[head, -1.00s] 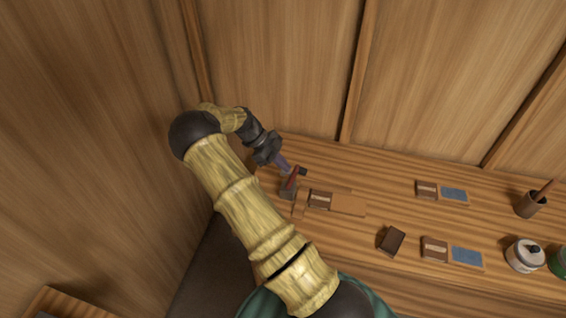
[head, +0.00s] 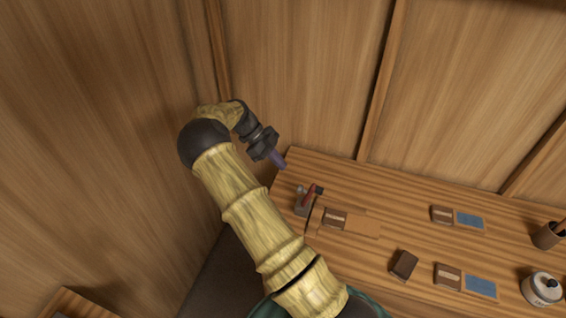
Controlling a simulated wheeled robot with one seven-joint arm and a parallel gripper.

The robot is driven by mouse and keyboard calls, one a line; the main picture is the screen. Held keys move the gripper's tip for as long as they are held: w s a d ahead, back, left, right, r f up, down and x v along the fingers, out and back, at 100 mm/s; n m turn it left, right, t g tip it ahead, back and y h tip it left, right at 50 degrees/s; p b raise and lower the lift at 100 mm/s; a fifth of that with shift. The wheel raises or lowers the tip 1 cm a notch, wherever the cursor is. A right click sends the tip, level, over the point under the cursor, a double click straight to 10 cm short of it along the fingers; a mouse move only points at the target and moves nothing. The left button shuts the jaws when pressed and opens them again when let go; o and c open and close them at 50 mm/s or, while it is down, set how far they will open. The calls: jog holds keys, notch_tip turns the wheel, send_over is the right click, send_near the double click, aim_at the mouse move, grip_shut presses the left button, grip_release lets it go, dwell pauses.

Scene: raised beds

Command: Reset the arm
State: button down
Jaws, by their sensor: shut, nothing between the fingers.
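My gripper (head: 280,160) is in the head view at the end of my bent bamboo-look arm. Its purple fingers are shut with nothing between them. It hangs in the air near the left end of the wooden bench, beside the corner of the walls, apart from everything on the bench.
On the wooden bench (head: 340,257) stand a small grey and red tool (head: 307,200), a brown block on an orange-brown board (head: 361,224), a dark brown block (head: 403,265), blocks beside blue pads (head: 481,286), a white jar (head: 541,289) and a brown cup (head: 547,236). Wooden walls close in behind and left.

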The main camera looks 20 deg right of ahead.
dwell(0.4)
jog(key=s+a+r+n+t+y+b, duration=0.1)
jog(key=s+a+r+n+t+y, duration=0.1)
jog(key=s+n, duration=0.5)
jog(key=s+a+r+n+t+y+b, duration=0.1)
jog(key=s+a+r+n+t+y, duration=0.1)
jog(key=s+a+n, duration=0.3)
jog(key=s+a+r+n+t+y, duration=0.1)
jog(key=s+a+r+n+t, duration=0.2)
jog(key=s+n, duration=0.8)
jog(key=n+t, duration=0.1)
jog(key=n, duration=0.3)
jog(key=shift+a+r+n+y+b, duration=0.3)
jog(key=shift+y+b, duration=0.1)
